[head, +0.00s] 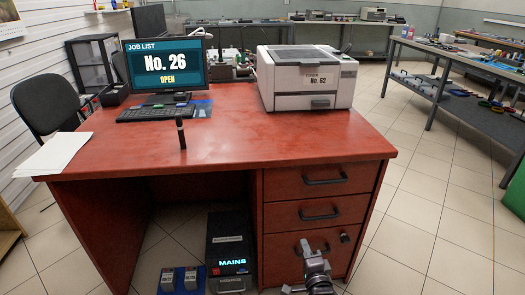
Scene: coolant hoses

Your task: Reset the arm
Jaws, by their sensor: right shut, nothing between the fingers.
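My right gripper (315,248) shows at the bottom of the head view, in front of the desk's lower drawers. It is shut and holds nothing. It appears apart from the drawer handles, though the exact gap is hard to tell. My left gripper is not in view. The red desk (240,150) fills the middle, with a monitor (165,65) reading "JOB LIST No. 26 OPEN" and a printer (305,78) marked "No. 62" on top. A black unit (230,245) lit "MAINS" stands under the desk.
A small dark upright cylinder (181,133) stands near the desk's front. A keyboard (155,113) and white papers (55,153) lie on the desk. Two grey items on a blue base (180,279) sit on the floor beneath. Tiled floor (425,210) is clear at right.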

